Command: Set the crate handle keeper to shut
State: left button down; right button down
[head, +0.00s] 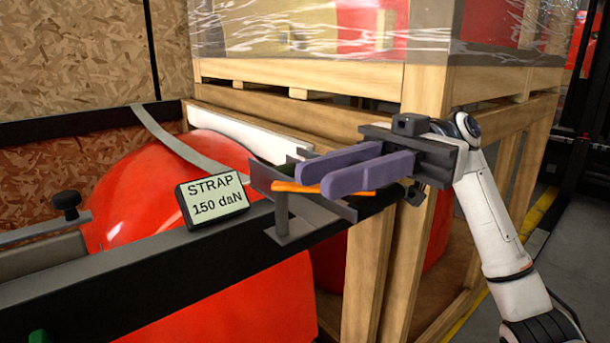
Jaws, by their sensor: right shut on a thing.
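A grey metal bracket (318,221) with upright side plates sits at the right end of the black rail (130,275). A thin orange handle (288,185) lies across the bracket, roughly level. My right gripper (312,178), with purple fingers, reaches in from the right and is shut on the orange handle. The fingers hide the middle of the handle, and its end shows past the lower finger. I cannot tell which part of the bracket is the keeper. My left gripper is not in view.
A display reading "STRAP 150 daN" (212,199) stands on the rail. A grey strap (178,147) crosses a red nosecone (130,190). A black knob (67,203) is at the left. A wooden crate frame (365,262) stands close behind my gripper.

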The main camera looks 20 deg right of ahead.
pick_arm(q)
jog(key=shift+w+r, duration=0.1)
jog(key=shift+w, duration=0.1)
pick_arm(e)
jog(key=c, duration=1.6)
grip_release()
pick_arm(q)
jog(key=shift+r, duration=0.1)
pick_arm(e)
jog(key=shift+w+d, duration=0.1)
jog(key=shift+d, duration=0.05)
jog(key=shift+w+d, duration=0.15)
jog(key=shift+d, duration=0.2)
jog(key=p+v, duration=0.1)
jog(key=v, duration=0.7)
jog(key=shift+w+d, duration=0.1)
jog(key=shift+d, duration=0.15)
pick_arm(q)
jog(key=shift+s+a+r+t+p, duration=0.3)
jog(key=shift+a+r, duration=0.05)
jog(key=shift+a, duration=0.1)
pick_arm(e)
jog(key=shift+w+d, duration=0.1)
jog(key=shift+d, duration=0.3)
